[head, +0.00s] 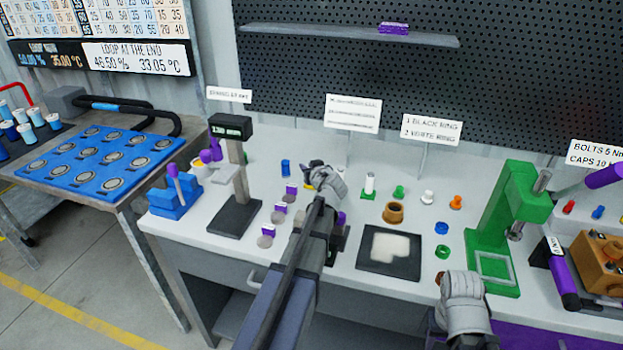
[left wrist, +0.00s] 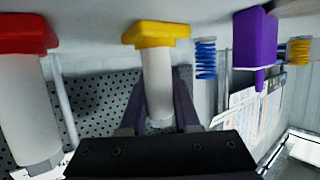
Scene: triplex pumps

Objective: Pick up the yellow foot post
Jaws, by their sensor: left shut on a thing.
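The yellow foot post shows in the left wrist view as a white cylinder with a square yellow foot (left wrist: 157,34), the foot toward the top of the picture. My left gripper (left wrist: 158,110) has its purple fingers on both sides of the white shaft and is shut on it. I cannot tell whether the foot touches the bench.
A red-footed white post (left wrist: 25,45) stands beside the held one, with a blue spring (left wrist: 205,58) and a purple part (left wrist: 255,42) on the other side. The black tray (head: 372,262), brown cup (head: 394,213) and green press (head: 510,205) stand to the right, the scale post (head: 237,170) to the left.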

